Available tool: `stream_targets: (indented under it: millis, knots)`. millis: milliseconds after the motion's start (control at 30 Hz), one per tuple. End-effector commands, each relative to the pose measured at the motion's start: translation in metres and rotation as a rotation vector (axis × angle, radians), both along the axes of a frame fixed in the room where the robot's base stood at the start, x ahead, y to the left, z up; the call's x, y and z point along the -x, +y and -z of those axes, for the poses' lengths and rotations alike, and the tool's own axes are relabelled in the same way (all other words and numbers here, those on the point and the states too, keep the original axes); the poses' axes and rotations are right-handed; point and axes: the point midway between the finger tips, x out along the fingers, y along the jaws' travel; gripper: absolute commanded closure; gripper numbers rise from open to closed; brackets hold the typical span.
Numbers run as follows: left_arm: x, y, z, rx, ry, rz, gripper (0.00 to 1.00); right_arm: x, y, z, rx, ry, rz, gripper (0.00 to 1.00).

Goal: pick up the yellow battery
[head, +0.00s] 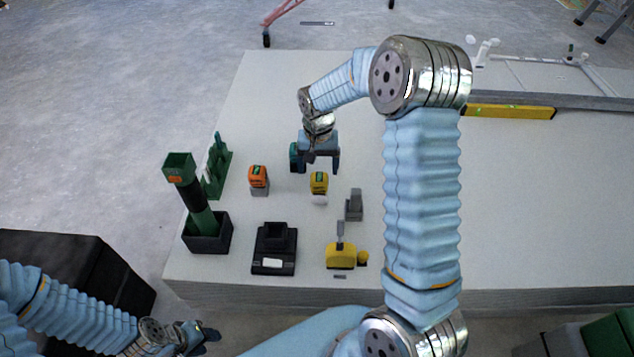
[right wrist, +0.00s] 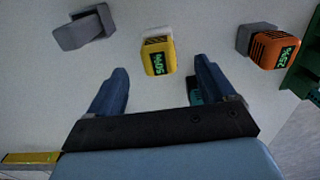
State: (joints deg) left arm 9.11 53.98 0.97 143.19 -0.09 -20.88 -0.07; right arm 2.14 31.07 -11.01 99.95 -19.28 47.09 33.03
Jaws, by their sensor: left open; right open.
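The yellow battery (head: 319,182) stands on the white panel table, with a grey-white base and a green display on it. In the right wrist view the yellow battery (right wrist: 158,57) shows a "50%" display and lies ahead of the fingertips, roughly between them. My right gripper (head: 321,170) is open and empty, just behind the battery in the head view; its two blue fingers (right wrist: 160,78) show apart in the wrist view. My left gripper (head: 208,336) is low at the left, off the table's front edge, open and away from the battery.
An orange battery (head: 258,178) stands left of the yellow one. A grey block (head: 354,205), a yellow tool (head: 342,257), a black charger (head: 275,247) and a green tool in a black holder (head: 207,232) stand nearby.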

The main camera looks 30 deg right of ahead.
Motion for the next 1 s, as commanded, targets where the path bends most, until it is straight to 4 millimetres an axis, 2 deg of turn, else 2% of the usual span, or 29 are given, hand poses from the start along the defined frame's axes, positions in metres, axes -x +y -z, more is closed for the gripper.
stream_targets:
  millis: [100, 267, 600, 867, 1000]
  knots:
    - [0.000, 0.000, 0.001, -0.001, 0.000, -0.001, 0.57, 0.000, 0.000, 0.020, 0.000, 0.001, -0.001, 0.17]
    - [-0.001, 0.001, 0.002, -0.001, -0.001, -0.002, 0.57, -0.001, -0.001, 0.033, 0.000, 0.000, 0.000, 0.17]
    - [-0.001, 0.000, 0.001, -0.001, -0.001, -0.002, 0.57, -0.007, -0.008, 0.079, -0.001, 0.001, -0.001, 0.17]
    - [-0.001, 0.000, 0.001, -0.001, -0.001, 0.000, 0.57, -0.008, -0.008, 0.082, 0.000, -0.001, 0.000, 0.17]
    - [-0.001, 0.000, 0.001, -0.001, 0.000, -0.001, 0.57, -0.008, -0.008, 0.082, 0.000, -0.001, 0.000, 0.37]
